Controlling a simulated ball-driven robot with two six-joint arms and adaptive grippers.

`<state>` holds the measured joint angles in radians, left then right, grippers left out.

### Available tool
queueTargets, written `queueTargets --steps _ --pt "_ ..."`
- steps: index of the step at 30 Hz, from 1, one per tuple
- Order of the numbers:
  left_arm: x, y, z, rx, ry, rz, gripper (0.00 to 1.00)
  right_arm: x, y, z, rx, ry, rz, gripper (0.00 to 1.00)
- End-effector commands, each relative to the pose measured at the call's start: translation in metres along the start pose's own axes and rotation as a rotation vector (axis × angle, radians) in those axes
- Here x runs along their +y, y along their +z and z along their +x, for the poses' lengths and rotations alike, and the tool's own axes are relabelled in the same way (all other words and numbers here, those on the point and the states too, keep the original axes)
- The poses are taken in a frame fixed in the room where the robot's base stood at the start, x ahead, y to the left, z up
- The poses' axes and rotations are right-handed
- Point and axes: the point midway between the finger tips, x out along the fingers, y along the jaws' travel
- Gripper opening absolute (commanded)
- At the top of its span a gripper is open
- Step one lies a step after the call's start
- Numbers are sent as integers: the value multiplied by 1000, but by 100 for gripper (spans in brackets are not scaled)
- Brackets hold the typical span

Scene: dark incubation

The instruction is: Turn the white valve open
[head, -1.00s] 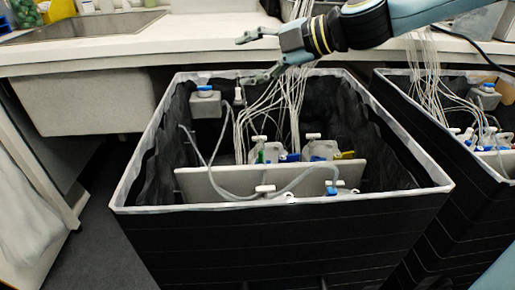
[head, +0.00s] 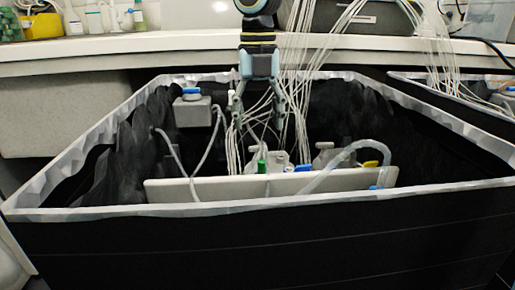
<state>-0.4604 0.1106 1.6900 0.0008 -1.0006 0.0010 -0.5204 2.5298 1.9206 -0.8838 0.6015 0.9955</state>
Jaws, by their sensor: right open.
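My right gripper (head: 259,118) hangs straight down over the black-lined bin (head: 260,206), its two fingers apart and empty. Its tips are in front of the bundle of thin white tubes, above the bottles (head: 277,158) behind the pale divider. Small pale valve-like tops show on bottles there, one at right of the gripper (head: 323,146); I cannot tell which is the white valve. A small white fitting (head: 230,97) shows at the back, just left of the left finger. The front of the divider is partly hidden by the bin's near rim. My left gripper is out of view.
The pale divider (head: 220,188) crosses the bin, with a clear hose (head: 340,155) arching over it at right. A second bin (head: 460,95) stands at right. The counter edge (head: 120,55) runs behind.

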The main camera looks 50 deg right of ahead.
Motion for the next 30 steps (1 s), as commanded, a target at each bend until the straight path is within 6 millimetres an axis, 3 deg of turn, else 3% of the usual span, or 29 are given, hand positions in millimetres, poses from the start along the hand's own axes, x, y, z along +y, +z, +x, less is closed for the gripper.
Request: queueTargets --steps 3,9,21,30 --pt "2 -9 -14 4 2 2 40 0 -1 28 5 -3 1 62" --pt "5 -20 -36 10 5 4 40 0 -1 54 3 -1 0 62" --pt "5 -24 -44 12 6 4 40 1 0 60 0 3 1 60" --pt "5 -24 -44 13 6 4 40 0 0 60 0 3 1 21"
